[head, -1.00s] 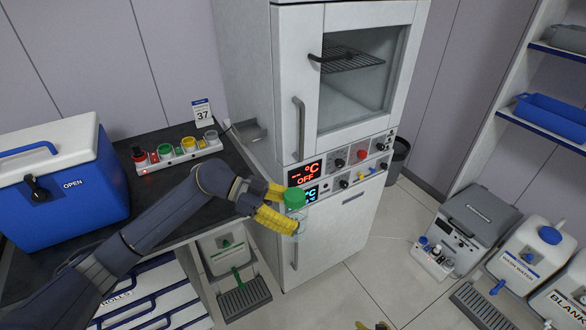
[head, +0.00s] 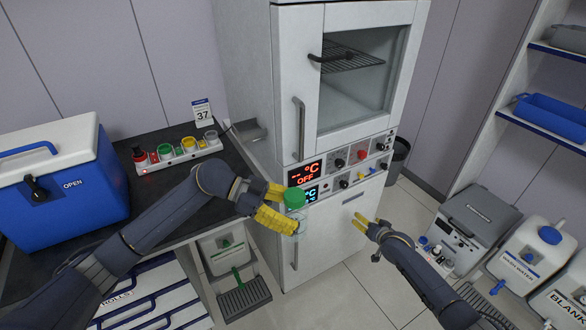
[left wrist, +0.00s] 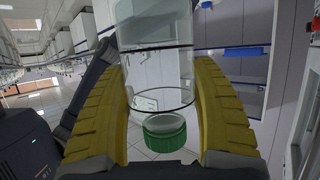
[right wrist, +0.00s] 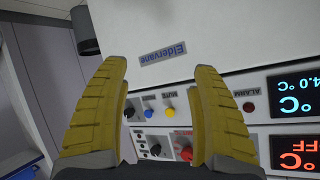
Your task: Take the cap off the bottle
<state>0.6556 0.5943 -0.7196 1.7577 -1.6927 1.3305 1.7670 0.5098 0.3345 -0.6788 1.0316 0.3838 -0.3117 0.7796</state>
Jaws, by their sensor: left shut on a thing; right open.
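A clear bottle (left wrist: 155,65) with a green cap (head: 294,198) is held between the yellow fingers of my left gripper (head: 278,208), in front of the white cabinet. In the left wrist view the green cap (left wrist: 165,133) sits on the bottle's neck, and the yellow fingers press on the bottle's sides. Only the cap stands out in the head view; the clear body is hard to see there. My right gripper (head: 366,227) is open and empty, to the right of the bottle and apart from it. In the right wrist view nothing lies between its fingers (right wrist: 163,115).
The white cabinet (head: 335,235) with its control panel stands behind both grippers. A dark counter at left holds a blue cooler (head: 75,190) and a rack of coloured caps (head: 178,152). Grey equipment (head: 480,220) and white tanks (head: 530,252) stand at right.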

